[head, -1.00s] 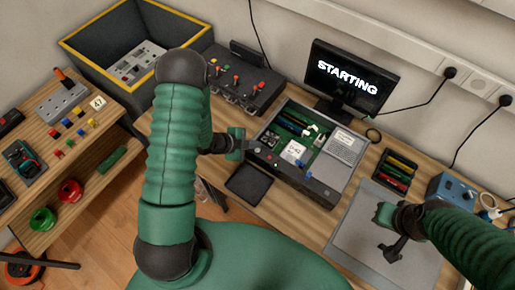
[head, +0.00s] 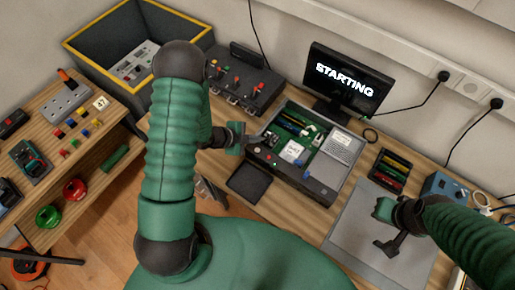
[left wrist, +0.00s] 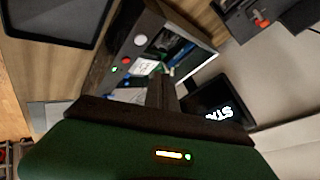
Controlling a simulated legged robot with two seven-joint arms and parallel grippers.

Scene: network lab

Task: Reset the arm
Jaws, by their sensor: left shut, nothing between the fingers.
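My left arm (head: 172,150) reaches in from the left. Its gripper (head: 257,140) is shut and empty beside the left edge of an open equipment case (head: 318,187) with a green board inside. In the left wrist view the dark fingers (left wrist: 161,92) are together in front of the case (left wrist: 133,42), with nothing between them. I cannot tell whether they touch it. My right gripper (head: 388,247) hangs over a grey mat (head: 350,235) at the right; whether its fingers are open is unclear.
A monitor (head: 347,80) reading "STARTING" stands behind the case. A dark tray (head: 248,178) lies in front of it. A pen tray (head: 388,172) and blue device (head: 440,186) are at right. A yellow-rimmed bin (head: 117,80) and a shelf with parts (head: 118,135) are at left.

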